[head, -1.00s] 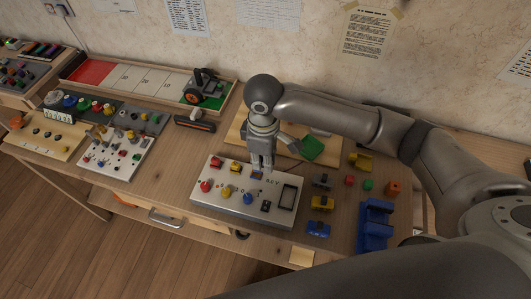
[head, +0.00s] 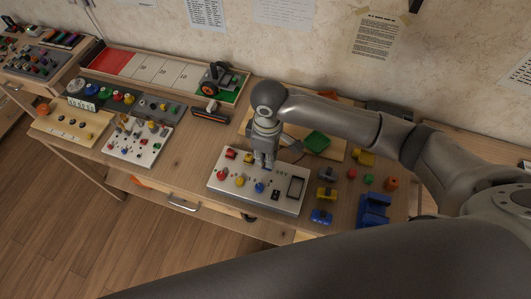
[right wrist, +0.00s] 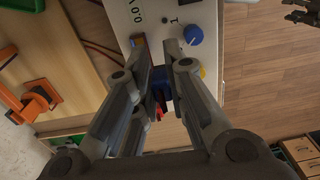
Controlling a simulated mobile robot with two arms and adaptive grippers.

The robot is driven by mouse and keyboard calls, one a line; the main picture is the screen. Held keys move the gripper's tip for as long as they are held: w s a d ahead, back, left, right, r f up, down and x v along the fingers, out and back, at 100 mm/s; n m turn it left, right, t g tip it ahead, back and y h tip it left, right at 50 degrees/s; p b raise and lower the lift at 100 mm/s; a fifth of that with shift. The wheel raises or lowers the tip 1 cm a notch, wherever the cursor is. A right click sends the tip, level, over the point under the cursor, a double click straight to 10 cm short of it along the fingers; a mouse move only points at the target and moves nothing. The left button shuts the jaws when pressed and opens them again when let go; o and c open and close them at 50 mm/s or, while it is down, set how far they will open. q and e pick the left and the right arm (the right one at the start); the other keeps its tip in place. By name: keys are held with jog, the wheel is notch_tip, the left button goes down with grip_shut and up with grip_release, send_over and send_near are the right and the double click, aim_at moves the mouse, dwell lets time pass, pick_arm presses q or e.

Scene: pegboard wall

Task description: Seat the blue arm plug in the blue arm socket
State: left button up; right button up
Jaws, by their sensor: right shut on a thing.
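My right gripper (head: 265,165) points down over the back row of the white panel (head: 224,181). In the right wrist view its fingers (right wrist: 162,75) are closed on a small blue block, the blue arm plug (right wrist: 161,82). The plug sits at or just above the panel; I cannot tell how deep it is. The blue arm socket is hidden under the plug and fingers. A dark gripper-like shape, probably my left gripper (right wrist: 303,10), shows at the top right of the right wrist view, too small to read.
A blue knob (head: 259,187) and a red knob (head: 222,174) stand on the panel. A green piece (head: 316,142) lies behind. Bare wood shows left of the panel.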

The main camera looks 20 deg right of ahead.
aim_at(259, 179)
pick_arm(q)
jog(key=shift+a+r+p, duration=0.55)
jog(key=shift+r+p, duration=1.1)
jog(key=shift+r, duration=0.75)
pick_arm(e)
jog(key=f+b, duration=0.2)
jog(key=w+d+f+b, duration=0.1)
jog(key=f+b, duration=0.1)
jog(key=w+d+f+b, duration=0.1)
jog(key=f+b, duration=0.1)
jog(key=shift+f, duration=0.35)
pick_arm(q)
notch_tip(259, 179, down, 6)
jog(key=shift+r, duration=0.1)
jog(key=shift+r+p, duration=0.2)
jog(key=shift+p, duration=0.1)
pick_arm(e)
jog(key=shift+r, duration=0.1)
pick_arm(q)
jog(key=shift+r+p, duration=0.35)
pick_arm(e)
jog(key=shift+p, duration=0.45)
pick_arm(q)
jog(key=shift+r, duration=0.45)
